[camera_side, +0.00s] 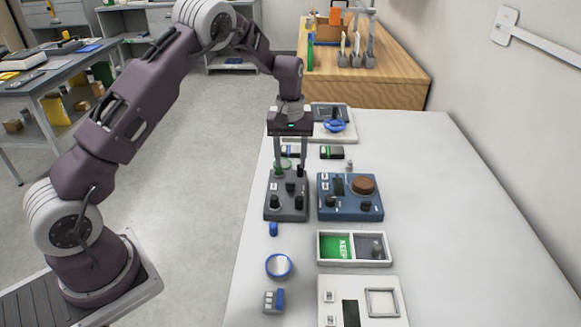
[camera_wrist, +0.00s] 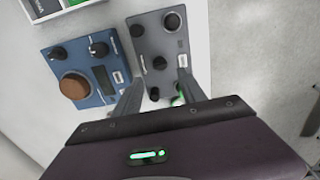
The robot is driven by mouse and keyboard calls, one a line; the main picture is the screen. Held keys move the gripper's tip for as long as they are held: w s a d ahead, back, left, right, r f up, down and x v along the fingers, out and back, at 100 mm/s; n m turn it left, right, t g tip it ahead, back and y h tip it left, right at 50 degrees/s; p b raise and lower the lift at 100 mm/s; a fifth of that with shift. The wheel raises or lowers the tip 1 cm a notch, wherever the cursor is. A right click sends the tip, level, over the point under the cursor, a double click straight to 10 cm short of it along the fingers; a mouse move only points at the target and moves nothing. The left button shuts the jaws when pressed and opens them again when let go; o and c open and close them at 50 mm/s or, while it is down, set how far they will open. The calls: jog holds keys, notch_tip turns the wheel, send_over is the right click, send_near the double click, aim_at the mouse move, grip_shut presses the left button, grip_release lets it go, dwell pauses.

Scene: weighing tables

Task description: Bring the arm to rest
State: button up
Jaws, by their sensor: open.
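My gripper (camera_side: 290,170) hangs pointing down over the far part of the grey control box (camera_side: 286,210), its two fingers apart with nothing visible held between them. In the wrist view the fingers (camera_wrist: 158,88) frame the near end of the grey box (camera_wrist: 160,45), with a black knob and something green close to the fingertips. Whether the fingertips touch the box cannot be told. My arm reaches across from the left and bends down at the wrist.
A blue box (camera_side: 350,208) with a brown knob stands right beside the grey one. A two-part tray (camera_side: 354,263), a white scale (camera_side: 391,310), a blue-rimmed dish (camera_side: 278,265) and small blue pieces lie nearer. Another device (camera_side: 345,134) stands behind. The white table's right side is clear.

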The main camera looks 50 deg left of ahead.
jog(key=s+d+r+m+t, duration=0.2)
jog(key=s+d+r, duration=0.2)
jog(key=s+r, duration=0.45)
jog(key=s+d+r+m+t, duration=0.15)
jog(key=s+d+r, duration=0.3)
jog(key=r, duration=0.75)
jog(key=s+d+m+t, duration=0.1)
jog(key=s+m, duration=0.1)
jog(key=s, duration=0.8)
jog(key=s+d+r+m+t, duration=0.1)
jog(key=s+d+m, duration=0.1)
jog(key=s, duration=0.8)
jog(key=shift+s+m, duration=0.3)
jog(key=shift+m, duration=0.55)
jog(key=shift+d+r, duration=0.1)
jog(key=shift+r, duration=0.05)
